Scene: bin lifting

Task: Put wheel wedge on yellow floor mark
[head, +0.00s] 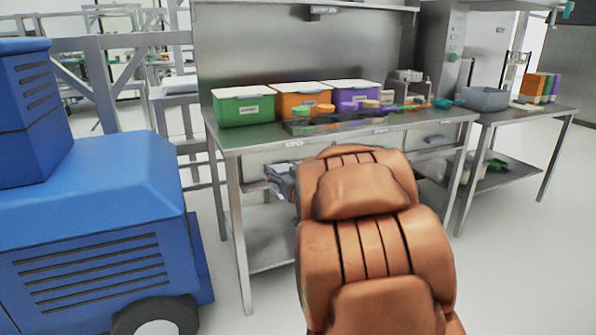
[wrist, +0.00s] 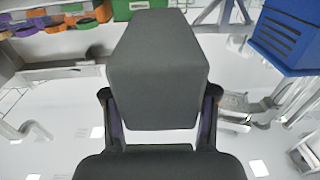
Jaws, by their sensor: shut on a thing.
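The wheel wedge, a dark grey block (wrist: 157,75) with a sloped top face, fills the middle of the wrist view. My gripper (wrist: 160,93) is shut on it, with one dark finger on each side. The wedge sits beyond the palm and looks clear of any surface. In the head view my own brown arm covers the middle and hides the gripper and wedge. The yellow floor mark is not visible in either view.
A blue vehicle (head: 95,220) with a black wheel (head: 155,315) stands at the left. A steel workbench (head: 232,150) with green (head: 243,108), orange (head: 298,103) and purple (head: 352,97) bins stands ahead. A second table (head: 540,118) is at the right. White floor (head: 530,275) is clear at the lower right.

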